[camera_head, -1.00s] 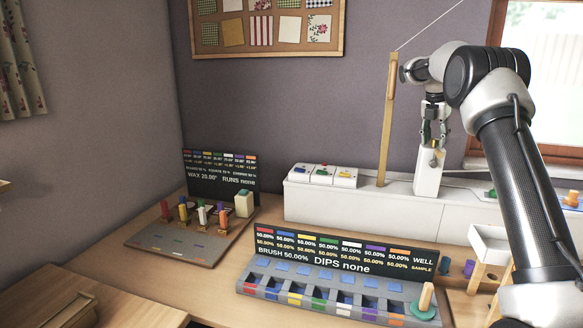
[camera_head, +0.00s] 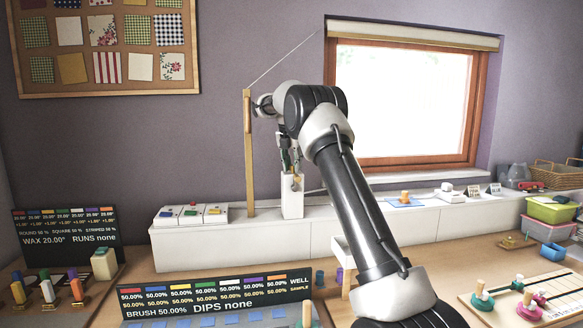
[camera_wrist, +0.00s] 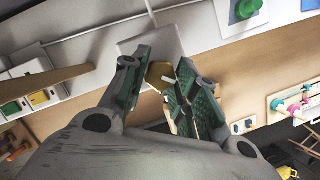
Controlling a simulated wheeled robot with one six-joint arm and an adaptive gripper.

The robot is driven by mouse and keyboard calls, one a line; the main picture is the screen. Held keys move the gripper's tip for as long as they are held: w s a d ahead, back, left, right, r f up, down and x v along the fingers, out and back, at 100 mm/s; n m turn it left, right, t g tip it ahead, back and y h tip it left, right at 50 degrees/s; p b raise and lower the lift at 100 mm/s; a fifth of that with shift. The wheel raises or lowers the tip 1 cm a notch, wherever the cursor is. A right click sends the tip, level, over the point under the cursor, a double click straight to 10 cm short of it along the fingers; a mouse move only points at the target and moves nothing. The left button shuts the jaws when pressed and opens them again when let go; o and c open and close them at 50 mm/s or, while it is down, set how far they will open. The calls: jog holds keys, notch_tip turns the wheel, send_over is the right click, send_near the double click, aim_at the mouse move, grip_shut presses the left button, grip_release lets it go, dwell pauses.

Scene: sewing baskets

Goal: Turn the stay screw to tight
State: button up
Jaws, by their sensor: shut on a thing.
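The stay screw (camera_head: 295,183) is a small brass-coloured knob on the upper front of a white upright block (camera_head: 292,205). My gripper (camera_head: 291,167) points down at the top of this block. In the wrist view, the green-padded fingers of my gripper (camera_wrist: 157,80) are shut on the brass screw (camera_wrist: 159,73), which shows between their tips. The fingers hide part of it, and I cannot read how tight it is. The block shows as a pale shape beyond the fingertips in the wrist view.
A wooden post (camera_head: 249,160) with a cord stands close left of the block. White switch boxes (camera_head: 193,215) sit further left on the white ledge (camera_head: 240,240). Dark label boards stand in front.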

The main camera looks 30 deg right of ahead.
jog(key=m+g, duration=0.1)
jog(key=m, duration=0.2)
jog(key=shift+w+m+h, duration=0.1)
jog(key=shift+m+h, duration=0.2)
jog(key=shift+w+a+m+g, duration=0.15)
jog(key=shift+m+g, duration=0.15)
jog(key=shift+m, duration=0.8)
jog(key=shift+s+m, duration=0.2)
jog(key=shift+m, duration=0.4)
jog(key=o, duration=0.7)
